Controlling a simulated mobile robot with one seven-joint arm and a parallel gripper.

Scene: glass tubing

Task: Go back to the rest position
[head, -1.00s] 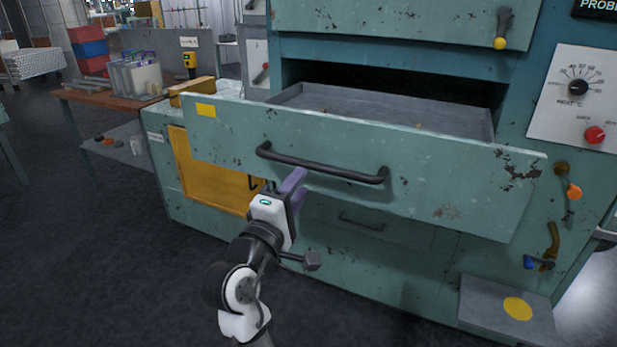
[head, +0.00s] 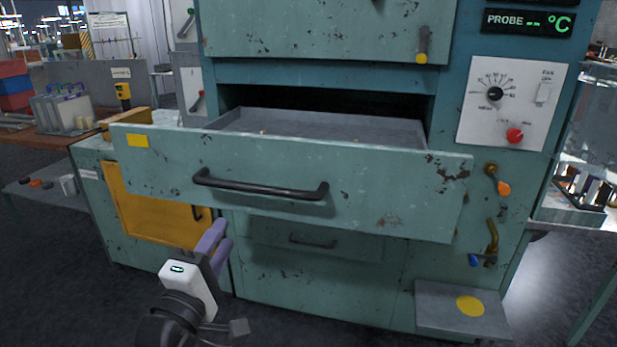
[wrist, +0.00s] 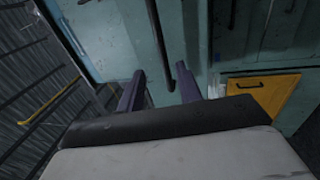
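My gripper (head: 220,238) is in the lower left of the head view, its two purple fingers apart with nothing between them. It is below the black bar handle (head: 260,190) of a pulled-out green drawer (head: 330,185), clear of it in the head view. In the wrist view, the gripper (wrist: 162,76) shows its fingers spread, with the dark handle (wrist: 160,35) beyond them. The drawer holds a grey tray (head: 310,124); a few tiny bits show in it.
The oven cabinet has a dial panel (head: 512,103), a yellow door (head: 150,205) at lower left and a grey step (head: 440,300) at lower right. A side table (head: 40,140) with racks stands left. Dark floor (head: 60,290) is open at the front left.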

